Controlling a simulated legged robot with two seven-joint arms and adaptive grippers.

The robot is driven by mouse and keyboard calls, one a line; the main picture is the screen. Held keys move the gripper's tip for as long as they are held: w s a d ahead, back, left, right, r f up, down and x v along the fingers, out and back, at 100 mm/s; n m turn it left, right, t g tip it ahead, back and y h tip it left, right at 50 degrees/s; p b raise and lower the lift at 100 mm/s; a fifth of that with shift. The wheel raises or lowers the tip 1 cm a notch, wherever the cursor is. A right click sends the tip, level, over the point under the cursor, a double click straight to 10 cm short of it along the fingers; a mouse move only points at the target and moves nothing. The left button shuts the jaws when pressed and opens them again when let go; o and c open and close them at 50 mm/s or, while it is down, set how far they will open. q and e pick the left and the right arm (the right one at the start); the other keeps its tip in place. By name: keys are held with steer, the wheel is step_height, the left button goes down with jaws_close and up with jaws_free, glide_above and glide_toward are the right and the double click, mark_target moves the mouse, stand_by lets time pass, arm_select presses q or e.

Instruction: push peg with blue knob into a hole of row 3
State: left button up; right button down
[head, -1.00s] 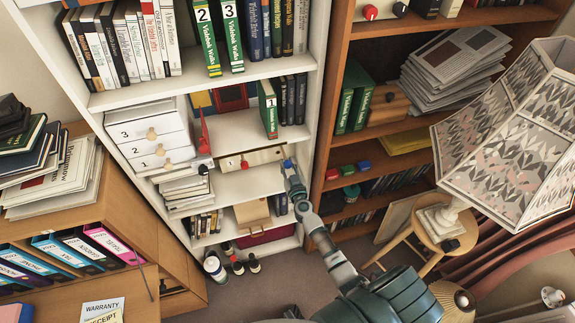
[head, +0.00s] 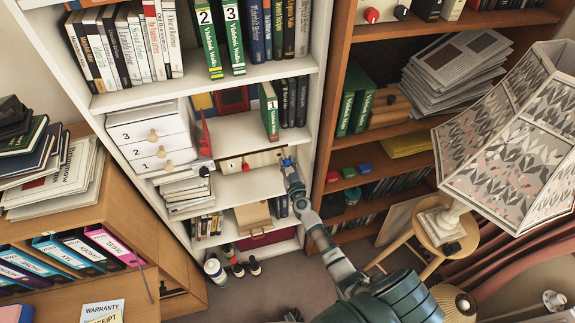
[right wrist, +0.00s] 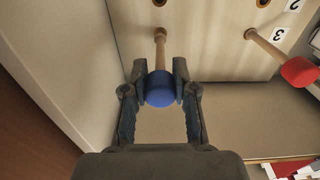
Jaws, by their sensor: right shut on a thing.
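The pale wooden peg board (head: 262,158) stands at the back of a white shelf. In the right wrist view the board (right wrist: 215,40) carries the numbers 2 and 3. My right gripper (head: 287,165) is shut on the blue knob (right wrist: 160,90) of a wooden peg (right wrist: 160,50). The peg points at the board, its far end level with the number 3. A long stretch of shaft shows; I cannot tell whether its tip is inside a hole. A peg with a red knob (right wrist: 298,71) stands out from the board at the row marked 3. My left gripper is not in view.
A white shelf side wall (right wrist: 60,70) is close on the left in the right wrist view. Books, including a green one marked 1 (head: 269,112), stand on the shelf above. White drawers (head: 150,135) are left of the board. A lamp (head: 515,140) stands far right.

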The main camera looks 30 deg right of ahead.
steer(key=shift+x, duration=1.25)
stand_by(0.3)
steer(key=shift+c, duration=1.7)
jaws_free()
steer(key=shift+p+v, duration=0.55)
steer(key=shift+v, duration=0.7)
steer(key=p+v, duration=0.3)
steer(key=v, duration=0.4)
steer(key=shift+s, duration=0.3)
